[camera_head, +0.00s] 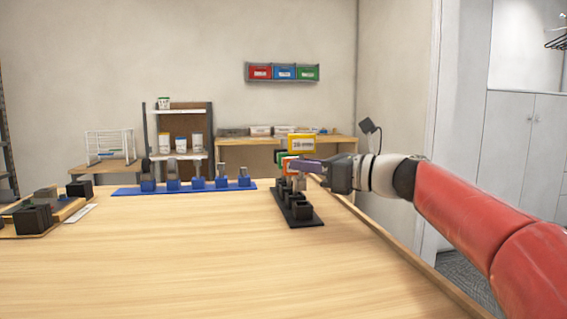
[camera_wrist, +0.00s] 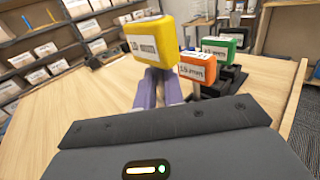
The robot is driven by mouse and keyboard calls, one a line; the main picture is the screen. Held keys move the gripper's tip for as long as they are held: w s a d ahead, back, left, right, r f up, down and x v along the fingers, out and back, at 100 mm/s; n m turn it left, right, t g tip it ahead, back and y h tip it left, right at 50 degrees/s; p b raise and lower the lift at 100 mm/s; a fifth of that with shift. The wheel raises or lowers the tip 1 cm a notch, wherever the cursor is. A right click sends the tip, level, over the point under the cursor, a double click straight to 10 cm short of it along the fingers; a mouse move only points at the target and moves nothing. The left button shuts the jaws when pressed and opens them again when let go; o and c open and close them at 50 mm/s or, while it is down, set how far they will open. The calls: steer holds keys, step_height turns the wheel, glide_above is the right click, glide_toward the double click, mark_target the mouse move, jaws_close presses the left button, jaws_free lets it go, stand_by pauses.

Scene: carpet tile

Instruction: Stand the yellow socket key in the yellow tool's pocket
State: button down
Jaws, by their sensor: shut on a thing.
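The yellow socket key shows its yellow block head with a white label (camera_head: 301,144) above my gripper (camera_head: 298,166). In the wrist view its yellow head (camera_wrist: 138,43) stands up between the fingers, and my gripper (camera_wrist: 160,88) is shut on it. Its lower part is hidden. A black rack (camera_head: 309,222) with several square pockets stands on the table below my gripper. I cannot tell which pocket is the yellow tool's.
A blue rack (camera_head: 127,191) with several blue-based tools stands at the back left of the table. Black blocks (camera_head: 33,219) on a wooden tray lie at the far left. The front and middle of the table (camera_head: 170,260) are clear.

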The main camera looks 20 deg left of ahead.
steer(key=shift+d, duration=0.2)
steer(key=b, duration=0.4)
glide_above(307, 218)
steer(key=w, duration=0.1)
steer(key=shift+a+f, duration=0.15)
steer(key=shift+f, duration=2.7)
steer(key=c, duration=1.4)
jaws_free()
